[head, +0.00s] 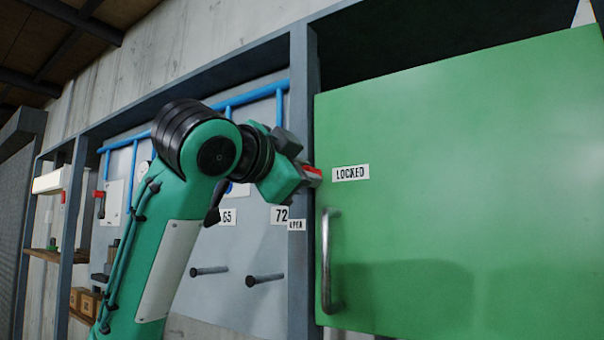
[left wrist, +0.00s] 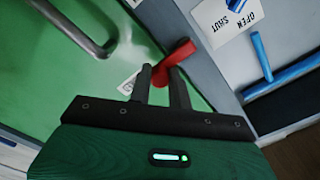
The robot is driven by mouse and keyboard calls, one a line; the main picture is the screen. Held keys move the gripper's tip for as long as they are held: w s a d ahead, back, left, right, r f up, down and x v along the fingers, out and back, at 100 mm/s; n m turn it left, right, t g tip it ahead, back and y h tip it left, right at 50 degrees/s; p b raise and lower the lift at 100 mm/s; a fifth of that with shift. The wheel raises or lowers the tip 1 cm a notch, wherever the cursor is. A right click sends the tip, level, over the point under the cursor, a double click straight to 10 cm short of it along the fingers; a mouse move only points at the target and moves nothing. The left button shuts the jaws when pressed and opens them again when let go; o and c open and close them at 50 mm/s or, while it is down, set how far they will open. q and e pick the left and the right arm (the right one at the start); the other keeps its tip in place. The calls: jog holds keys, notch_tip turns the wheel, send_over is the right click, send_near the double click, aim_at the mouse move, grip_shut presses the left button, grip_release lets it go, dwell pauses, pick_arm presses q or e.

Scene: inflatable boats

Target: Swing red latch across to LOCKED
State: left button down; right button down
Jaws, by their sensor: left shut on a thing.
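The red latch (head: 313,174) is at the grey post beside the left edge of the green door (head: 450,180). My left gripper (head: 306,172) is shut on it and hides part of it. In the left wrist view the red latch (left wrist: 181,51) shows between and beyond the fingers (left wrist: 160,78). The LOCKED label (head: 350,173) is on the door, just right of the latch. The OPEN label (head: 296,225) is on the post, below the gripper. My right gripper is in neither view.
A metal bar handle (head: 333,262) stands out from the door below the latch. To the left, a grey panel carries blue pipes (head: 240,98) and pegs (head: 265,279). A sign reading OPEN and SHUT (left wrist: 230,18) shows in the left wrist view.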

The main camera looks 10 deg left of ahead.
pick_arm(q)
jog(key=c, duration=1.3)
grip_release()
jog(key=b+v, duration=0.6)
jog(key=v, duration=0.7)
jog(key=shift+s+b, duration=0.3)
jog(key=shift+s, duration=0.05)
